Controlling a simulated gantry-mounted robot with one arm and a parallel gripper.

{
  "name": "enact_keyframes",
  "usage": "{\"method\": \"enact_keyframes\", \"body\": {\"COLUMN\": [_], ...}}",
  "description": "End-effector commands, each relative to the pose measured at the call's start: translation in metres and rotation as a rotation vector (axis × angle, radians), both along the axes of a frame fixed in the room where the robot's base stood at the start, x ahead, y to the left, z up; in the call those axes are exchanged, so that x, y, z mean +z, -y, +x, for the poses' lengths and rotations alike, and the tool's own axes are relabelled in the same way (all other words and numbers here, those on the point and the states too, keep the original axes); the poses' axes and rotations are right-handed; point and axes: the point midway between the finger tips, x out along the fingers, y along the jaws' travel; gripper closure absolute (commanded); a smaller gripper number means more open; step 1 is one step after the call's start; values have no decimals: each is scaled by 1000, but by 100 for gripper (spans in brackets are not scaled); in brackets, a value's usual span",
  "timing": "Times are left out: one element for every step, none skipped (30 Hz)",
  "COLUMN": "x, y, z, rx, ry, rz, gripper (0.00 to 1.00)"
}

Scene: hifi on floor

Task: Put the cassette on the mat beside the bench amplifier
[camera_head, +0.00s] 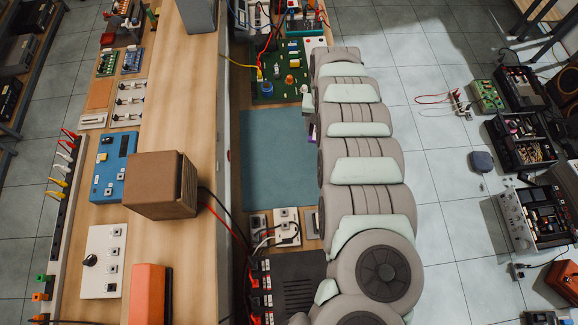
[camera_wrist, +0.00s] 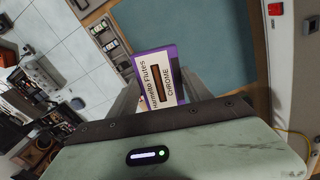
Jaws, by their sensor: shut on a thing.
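The purple cassette (camera_wrist: 155,75) has a white label reading "Hamster Flutes CHROME". My gripper (camera_wrist: 162,88) is shut on it, with one finger on each side in the wrist view. In the head view only a purple sliver of the cassette (camera_head: 313,134) shows beside my arm, by the mat's right side. The plain teal mat (camera_head: 275,150) lies on the bench and also shows beyond the cassette in the wrist view (camera_wrist: 205,28). A black unit with red and black terminals (camera_head: 298,278), which looks like the bench amplifier, stands below the mat in the head view.
A green circuit board (camera_head: 280,72) with wires lies above the mat. White socket plates (camera_head: 286,222) with cables sit between mat and black unit. A brown box (camera_head: 160,185) stands on the shelf at left. The visible mat surface is clear.

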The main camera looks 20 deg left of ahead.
Motion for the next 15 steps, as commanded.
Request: {"method": "enact_keyframes", "body": {"x": [-31,-46,-64,-76,-87,-101,-109,-117,-126,-132,-137,-142,-145,-147,-149], "y": [-12,-18,-25,-30,-34,-39,-43,-46,-50,-52,-54,-56,-57,-58,-60], "z": [-17,-25,-36,-43,-51,-61,-66,-73,-80,-85,-90,-95,-97,-99,-100], "rx": [38,59,86,105,123,147,163,178,196,208,217,227,233,238,243], "ry": [-12,-11,-13,-9,-12,-11,-8,-8,-8,-8,-9,-9,-8,-6,-5], "rz": [-2,-2,-3,1,0,2,4,4,7,8,10,11,12,15,15], "gripper": [89,89,89,89,89,89,89,89,89,89,89,89,89,89,89]}}
